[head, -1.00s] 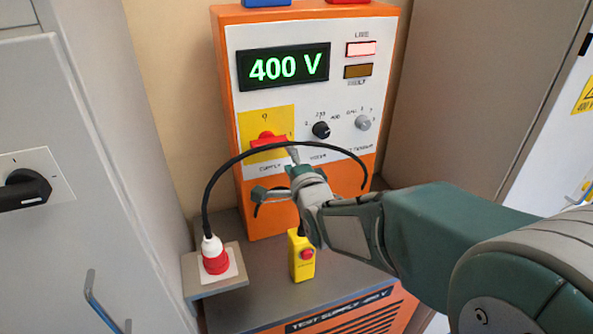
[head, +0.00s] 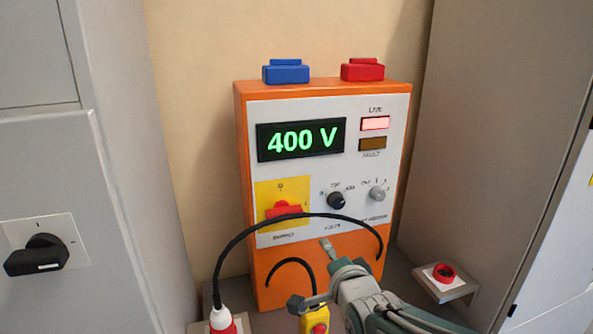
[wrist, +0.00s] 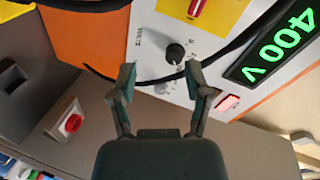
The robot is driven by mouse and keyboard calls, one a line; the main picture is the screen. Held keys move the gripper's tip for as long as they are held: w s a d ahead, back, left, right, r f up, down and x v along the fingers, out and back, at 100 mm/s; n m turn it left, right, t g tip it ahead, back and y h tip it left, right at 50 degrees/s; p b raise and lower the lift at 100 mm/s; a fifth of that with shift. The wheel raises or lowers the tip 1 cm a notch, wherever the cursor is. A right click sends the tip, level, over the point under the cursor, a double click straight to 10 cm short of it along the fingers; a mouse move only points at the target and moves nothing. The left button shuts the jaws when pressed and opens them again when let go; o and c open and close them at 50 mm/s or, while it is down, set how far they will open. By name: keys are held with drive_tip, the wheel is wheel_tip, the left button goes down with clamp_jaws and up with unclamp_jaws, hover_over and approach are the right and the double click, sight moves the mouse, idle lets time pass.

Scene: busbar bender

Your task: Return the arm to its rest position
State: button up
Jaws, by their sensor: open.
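My gripper (head: 312,274) is in front of the lower orange part of the test supply, low in the head view. Its two fingers are spread and nothing is between them; they also show in the wrist view (wrist: 165,88). The orange test supply (head: 320,245) has a display (head: 300,139) reading 400 V. Its upper indicator lamp (head: 374,124) is lit. The red supply switch (head: 284,210) sits on a yellow plate with its handle crosswise. A black selector knob (head: 336,201) is beside it. The rest position is not marked in view.
A black cable (head: 240,240) arches in front of the supply from a red and white plug (head: 222,321). Grey cabinets flank both sides.

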drive_tip(key=s+d+f+n+g+h, duration=0.1)
drive_tip(key=s+d+n+g, duration=0.1)
drive_tip(key=s, duration=0.5)
drive_tip(key=s+d+f+n+g+h, duration=0.1)
drive_tip(key=s+d+n+g, duration=0.2)
drive_tip(key=s+n, duration=0.3)
drive_tip(key=s+d+f+n+g+h, duration=0.1)
drive_tip(key=s+d+n+g, duration=0.2)
drive_tip(key=s, duration=0.5)
drive_tip(key=shift+n+g, duration=0.5)
drive_tip(key=shift+g, duration=0.2)
drive_tip(key=shift+f, duration=0.1)
